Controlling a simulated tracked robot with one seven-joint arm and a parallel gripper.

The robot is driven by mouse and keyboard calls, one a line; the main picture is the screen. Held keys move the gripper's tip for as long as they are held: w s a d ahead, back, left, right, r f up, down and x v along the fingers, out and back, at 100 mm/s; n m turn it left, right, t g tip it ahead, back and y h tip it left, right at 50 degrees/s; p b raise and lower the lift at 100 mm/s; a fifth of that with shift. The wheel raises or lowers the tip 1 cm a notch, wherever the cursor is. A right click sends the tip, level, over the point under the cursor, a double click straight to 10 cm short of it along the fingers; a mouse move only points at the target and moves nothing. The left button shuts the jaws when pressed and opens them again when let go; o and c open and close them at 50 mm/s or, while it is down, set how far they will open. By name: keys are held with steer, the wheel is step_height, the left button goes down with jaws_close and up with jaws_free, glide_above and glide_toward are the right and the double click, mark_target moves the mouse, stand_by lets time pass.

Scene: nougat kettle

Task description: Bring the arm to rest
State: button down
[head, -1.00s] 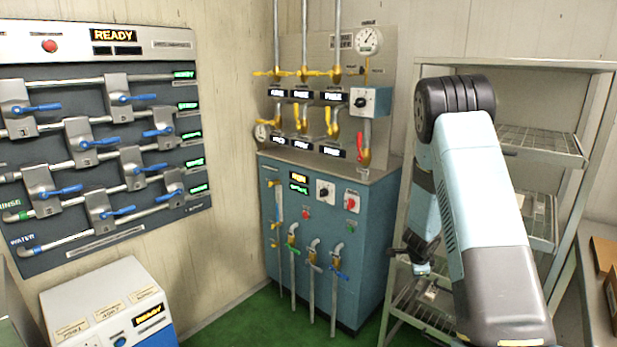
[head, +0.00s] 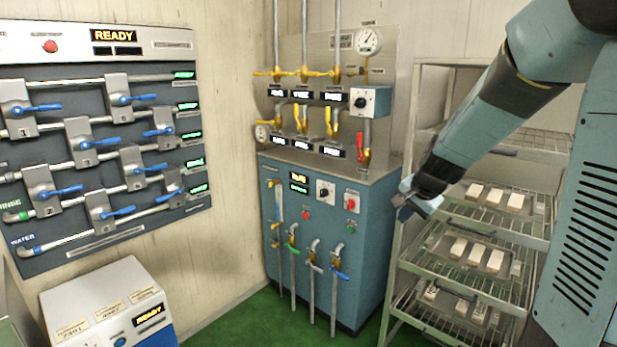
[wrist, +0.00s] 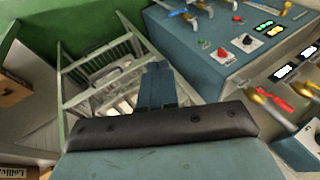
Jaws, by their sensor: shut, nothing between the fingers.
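My arm reaches in from the right side of the head view, angled down to the left. My gripper (head: 417,203) is at its end, in front of the left post of the wire rack and just right of the blue cabinet (head: 330,240). In the wrist view my gripper (wrist: 158,85) shows its fingers together, with nothing between them. It is apart from the cabinet as far as I can tell.
A metal rack (head: 480,288) holds white blocks (head: 494,198) on its shelves. A valve panel (head: 100,150) is on the left wall. A white-and-blue console (head: 105,305) stands below it. Green floor (head: 240,325) is clear before the cabinet.

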steer(key=s+r+n, duration=0.4)
steer(key=s+r, duration=0.1)
steer(key=s, duration=0.8)
steer(key=s+a+r+n+h, duration=0.1)
steer(key=s+r+n, duration=0.4)
steer(key=s, duration=0.9)
steer(key=shift+s+a+r, duration=0.15)
steer(key=shift+s+r, duration=0.1)
